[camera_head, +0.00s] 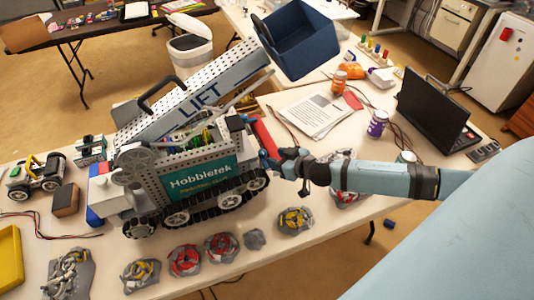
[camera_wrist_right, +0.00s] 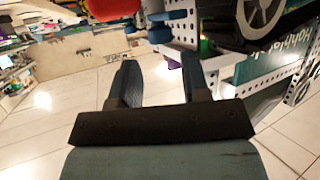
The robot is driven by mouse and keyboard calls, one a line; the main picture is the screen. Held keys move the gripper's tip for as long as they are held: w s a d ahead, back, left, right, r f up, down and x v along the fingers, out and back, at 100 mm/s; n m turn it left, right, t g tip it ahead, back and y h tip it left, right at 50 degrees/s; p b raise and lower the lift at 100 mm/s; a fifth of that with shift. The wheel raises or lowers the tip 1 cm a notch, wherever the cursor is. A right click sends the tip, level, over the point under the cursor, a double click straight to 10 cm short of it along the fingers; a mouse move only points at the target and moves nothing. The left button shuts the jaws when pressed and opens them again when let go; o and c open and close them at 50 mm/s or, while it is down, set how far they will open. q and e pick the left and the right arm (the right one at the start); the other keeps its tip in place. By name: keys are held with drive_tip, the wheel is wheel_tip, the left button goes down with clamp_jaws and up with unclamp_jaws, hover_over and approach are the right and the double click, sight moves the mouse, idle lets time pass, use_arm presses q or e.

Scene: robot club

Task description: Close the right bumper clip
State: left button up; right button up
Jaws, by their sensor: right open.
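The Hobbletek tracked robot (camera_head: 205,178) stands on the white table with its perforated LIFT cover (camera_head: 195,95) tilted up. A red bumper (camera_head: 264,137) is at its right end and also shows at the top of the right wrist view (camera_wrist_right: 112,9). A small blue part (camera_wrist_right: 174,15), perhaps the bumper clip, sits beside the bumper on the perforated plate. I cannot tell whether it is open or closed. My right gripper (camera_head: 272,163) is close to that end. In the wrist view its two fingers (camera_wrist_right: 158,75) are apart with nothing between them. My left gripper is not in view.
Several grey pucks with red or yellow parts (camera_head: 185,260) lie along the front edge. A laptop (camera_head: 432,112), a purple-labelled jar (camera_head: 377,124) and papers (camera_head: 318,112) are on the right. A dark blue bin (camera_head: 305,42) stands behind.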

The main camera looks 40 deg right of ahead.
sight(266, 154)
drive_tip(key=shift+x, duration=2.6)
drive_tip(key=c, duration=0.6)
